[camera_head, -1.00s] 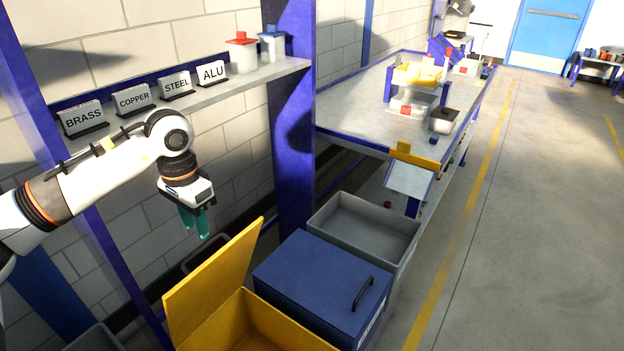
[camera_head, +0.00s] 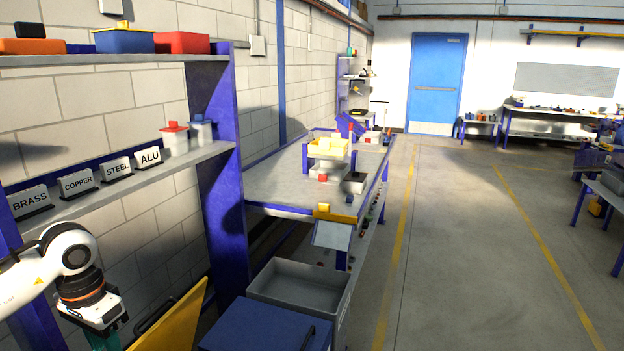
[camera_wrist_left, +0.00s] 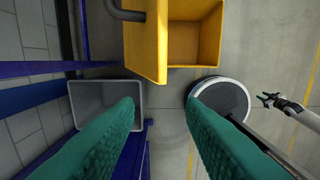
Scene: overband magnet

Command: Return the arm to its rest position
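My left gripper (camera_head: 106,342) is at the bottom left of the head view, its green fingers partly cut off by the frame edge. In the left wrist view my left gripper (camera_wrist_left: 163,112) is open, with its two green fingers wide apart and nothing between them. It hangs above the floor area by the yellow box (camera_wrist_left: 195,12). My white left arm is bent in front of the shelf. What seems to be my right gripper (camera_wrist_left: 268,99) shows small at the right of the left wrist view; its finger opening is too small to judge.
A shelf (camera_head: 130,178) carries signs reading BRASS, COPPER, STEEL and ALU. The yellow box's lid (camera_head: 172,318) stands close to my left gripper. A blue lidded box (camera_head: 255,328) and a grey bin (camera_head: 300,285) stand to the right. The floor (camera_head: 470,250) farther right is clear.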

